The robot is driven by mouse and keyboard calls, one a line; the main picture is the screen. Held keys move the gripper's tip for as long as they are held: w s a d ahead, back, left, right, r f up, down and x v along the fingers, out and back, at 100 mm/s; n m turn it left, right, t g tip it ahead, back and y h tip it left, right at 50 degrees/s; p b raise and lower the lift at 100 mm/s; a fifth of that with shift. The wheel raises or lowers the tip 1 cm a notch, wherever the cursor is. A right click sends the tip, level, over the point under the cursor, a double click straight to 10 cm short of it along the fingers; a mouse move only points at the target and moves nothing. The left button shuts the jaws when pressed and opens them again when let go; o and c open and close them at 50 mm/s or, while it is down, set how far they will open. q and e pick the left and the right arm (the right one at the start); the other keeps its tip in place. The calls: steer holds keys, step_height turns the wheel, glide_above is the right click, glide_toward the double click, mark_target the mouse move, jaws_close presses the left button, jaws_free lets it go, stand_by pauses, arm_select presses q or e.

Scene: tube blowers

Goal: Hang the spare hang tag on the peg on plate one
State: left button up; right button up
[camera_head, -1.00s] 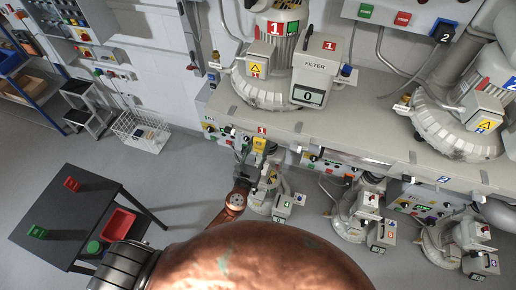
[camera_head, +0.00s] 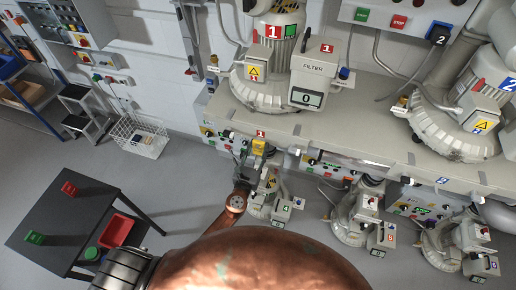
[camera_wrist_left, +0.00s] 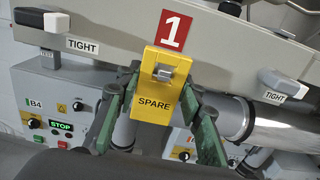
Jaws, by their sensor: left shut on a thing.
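The yellow spare hang tag (camera_wrist_left: 153,103) is upright in the left wrist view, just below the red number 1 label (camera_wrist_left: 171,30) of plate one. A grey peg end (camera_wrist_left: 163,72) shows in the tag's upper opening. I cannot tell how far the peg passes through. My left gripper (camera_wrist_left: 163,110) is shut on the tag, with a green finger at each side. In the head view, the tag (camera_head: 259,145) hangs below the bench edge at the number 1 label (camera_head: 261,133), with my left gripper (camera_head: 252,158) under it. My right gripper is not in view.
White pieces marked TIGHT (camera_wrist_left: 82,46) flank the tag on the beam. A control panel (camera_wrist_left: 55,110) and pipes lie behind. Smaller numbered machines (camera_head: 275,200) stand below the bench. A dark table (camera_head: 60,215) with a red tray (camera_head: 116,230) is at left.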

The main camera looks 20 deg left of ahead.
arm_select(q)
steer(key=o, duration=0.6)
steer(key=shift+f, duration=0.3)
steer(key=o, duration=0.4)
steer(key=shift+w+f, duration=0.1)
steer(key=shift+w, duration=0.2)
steer(key=shift+s, duration=0.1)
steer(key=s, duration=1.2)
steer(key=shift+a, duration=0.25)
